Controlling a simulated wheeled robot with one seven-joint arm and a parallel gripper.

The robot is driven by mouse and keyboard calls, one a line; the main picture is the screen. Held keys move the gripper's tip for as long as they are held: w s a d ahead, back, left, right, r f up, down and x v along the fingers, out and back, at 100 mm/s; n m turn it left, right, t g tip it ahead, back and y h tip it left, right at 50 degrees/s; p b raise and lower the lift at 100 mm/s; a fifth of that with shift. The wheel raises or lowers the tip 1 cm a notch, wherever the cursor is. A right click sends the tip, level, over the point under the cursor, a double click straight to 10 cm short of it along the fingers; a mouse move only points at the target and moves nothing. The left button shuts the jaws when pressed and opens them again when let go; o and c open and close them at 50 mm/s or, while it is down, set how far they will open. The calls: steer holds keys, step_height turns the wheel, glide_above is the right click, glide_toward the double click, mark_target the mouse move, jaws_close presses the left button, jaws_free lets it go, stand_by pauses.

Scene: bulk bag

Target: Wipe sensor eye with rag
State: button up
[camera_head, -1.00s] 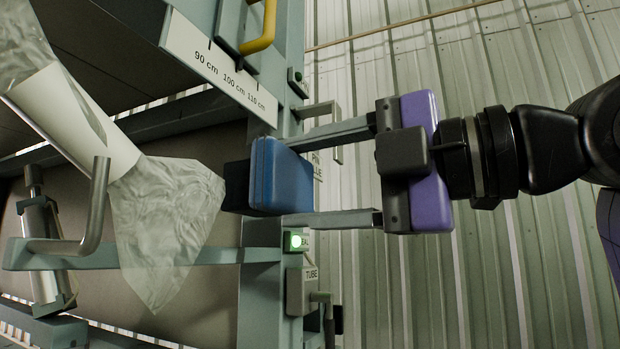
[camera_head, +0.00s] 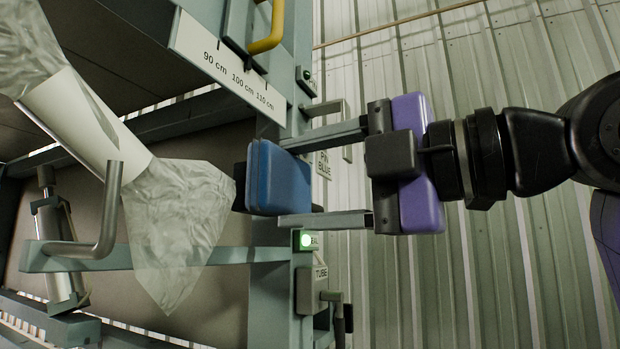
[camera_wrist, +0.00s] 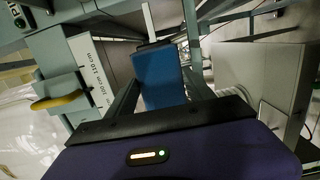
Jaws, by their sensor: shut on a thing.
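The blue rag (camera_head: 280,180) is a folded pad between the tips of my gripper's two long fingers. My gripper (camera_head: 282,184) is shut on it, coming in from the right. A dark block (camera_head: 240,186), perhaps the sensor eye's housing, shows just left of the rag. The rag overlaps it, and I cannot tell whether they touch; no lens face shows. In the wrist view the rag (camera_wrist: 158,78) lies between the fingers of my gripper (camera_wrist: 162,80), with a thin dark edge beyond it.
The frame post bears a height scale (camera_head: 222,66), a yellow handle (camera_head: 268,30), a green-lit box (camera_head: 306,240) and a TUBE box (camera_head: 309,290). A clear bag spout (camera_head: 180,225) hangs close left of the dark block. A bent metal bar (camera_head: 107,210) crosses lower left.

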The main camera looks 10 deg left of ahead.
mark_target(310, 189)
steer(key=shift+w+a, duration=0.1)
steer(key=shift+a, duration=0.2)
steer(key=shift+w, duration=0.1)
steer(key=shift+w+d+p, duration=0.35)
steer(key=shift+w+p, duration=0.15)
steer(key=shift+w, duration=0.4)
steer(key=shift+w+d+p, duration=0.3)
steer(key=shift+w+p, duration=0.15)
steer(key=shift+w, duration=0.45)
steer(key=shift+s+a+b, duration=0.15)
steer(key=shift+s+a, duration=0.05)
steer(key=shift+s, duration=0.45)
steer(key=shift+s+a+b, duration=0.2)
steer(key=shift+s+a, duration=0.05)
steer(key=shift+s, duration=0.35)
steer(key=shift+s+a+b, duration=0.15)
steer(key=shift+s+a, duration=0.05)
steer(key=shift+s, duration=0.45)
steer(key=v, duration=0.6)
steer(key=shift+w+d, duration=0.2)
steer(key=shift+w, duration=0.1)
steer(key=shift+d, duration=0.1)
